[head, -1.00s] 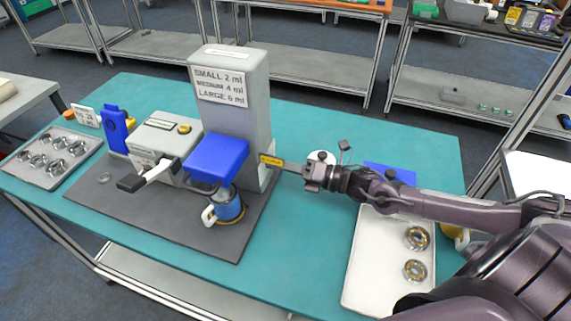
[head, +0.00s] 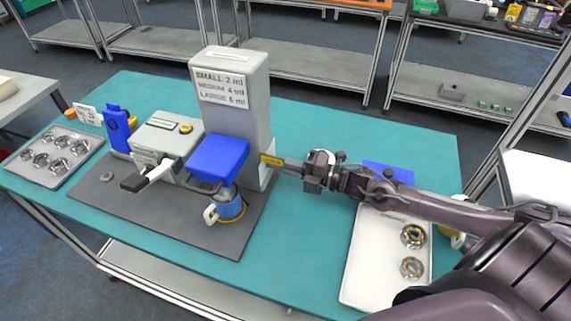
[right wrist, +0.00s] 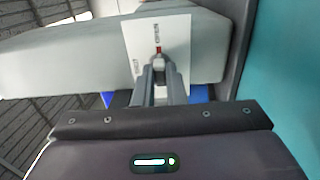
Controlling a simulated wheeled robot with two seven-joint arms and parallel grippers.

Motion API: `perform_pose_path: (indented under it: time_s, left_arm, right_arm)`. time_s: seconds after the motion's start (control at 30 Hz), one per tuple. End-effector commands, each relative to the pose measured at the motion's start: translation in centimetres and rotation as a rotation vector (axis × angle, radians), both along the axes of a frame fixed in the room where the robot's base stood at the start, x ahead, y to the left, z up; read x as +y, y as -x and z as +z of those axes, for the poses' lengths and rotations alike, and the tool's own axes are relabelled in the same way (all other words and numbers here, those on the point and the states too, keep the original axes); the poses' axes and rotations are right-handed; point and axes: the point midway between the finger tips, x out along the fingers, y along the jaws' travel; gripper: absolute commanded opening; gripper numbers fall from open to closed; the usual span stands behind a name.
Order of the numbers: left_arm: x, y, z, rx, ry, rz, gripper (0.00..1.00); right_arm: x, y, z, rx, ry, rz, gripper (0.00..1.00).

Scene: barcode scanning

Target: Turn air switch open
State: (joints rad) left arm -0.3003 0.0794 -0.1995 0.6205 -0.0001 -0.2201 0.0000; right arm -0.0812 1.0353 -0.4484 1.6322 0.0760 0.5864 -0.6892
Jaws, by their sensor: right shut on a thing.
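The air switch (right wrist: 158,50) is on the side of the grey machine (head: 252,110), on a white label plate (right wrist: 180,35). A small red part of it shows at my fingertips in the right wrist view; the rest is hidden between the fingers. My left gripper is not in view.
A blue-topped press (head: 217,158) and a smaller grey box with a black handle (head: 165,140) stand on a dark mat (head: 205,240). A white tray (head: 375,280) with two bearings lies at right, and a grey tray (head: 30,175) with several metal parts at left.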

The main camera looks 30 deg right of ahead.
Motion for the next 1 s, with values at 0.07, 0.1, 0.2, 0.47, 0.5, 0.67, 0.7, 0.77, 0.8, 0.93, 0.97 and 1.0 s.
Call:
perform_pose_path:
  time_s: [0.07,0.1,0.2,0.47,0.5,0.67,0.7,0.77,0.8,0.93,0.97,1.0]
  left_arm:
    - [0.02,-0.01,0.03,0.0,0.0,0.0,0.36]
    - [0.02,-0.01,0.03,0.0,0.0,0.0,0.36]
    - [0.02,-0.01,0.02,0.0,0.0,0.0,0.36]
    - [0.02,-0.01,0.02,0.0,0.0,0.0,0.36]
    - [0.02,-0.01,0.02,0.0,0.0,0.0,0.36]
    - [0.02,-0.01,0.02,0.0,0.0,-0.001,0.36]
    - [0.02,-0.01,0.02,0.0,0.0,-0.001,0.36]
    - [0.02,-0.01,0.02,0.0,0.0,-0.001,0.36]
    - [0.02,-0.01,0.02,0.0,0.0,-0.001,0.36]
    - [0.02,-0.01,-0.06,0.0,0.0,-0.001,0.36]
    - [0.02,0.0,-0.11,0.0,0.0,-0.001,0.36]
    - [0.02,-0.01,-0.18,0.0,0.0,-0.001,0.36]
  right_arm:
    - [-0.11,-0.07,0.05,0.003,-0.004,-0.003,0.0]
    - [-0.1,-0.08,0.05,0.004,-0.006,-0.003,0.0]
    - [-0.1,-0.08,0.04,0.005,-0.007,-0.003,0.0]
    - [-0.1,-0.07,0.04,0.004,-0.006,-0.003,0.16]
    - [-0.09,-0.07,0.04,0.004,-0.006,-0.003,0.21]
    - [-0.04,-0.04,0.02,0.005,-0.005,-0.002,0.33]
    - [-0.04,-0.04,0.02,0.005,-0.005,-0.001,0.33]
    - [-0.03,-0.03,0.01,0.005,-0.005,-0.001,0.33]
    - [-0.03,-0.03,0.01,0.005,-0.005,-0.001,0.33]
    - [-0.23,0.2,-0.08,0.005,-0.005,-0.001,0.33]
    - [-0.37,0.35,-0.14,0.006,-0.004,-0.002,0.33]
    - [-0.59,0.65,-0.26,0.008,-0.003,-0.002,0.33]
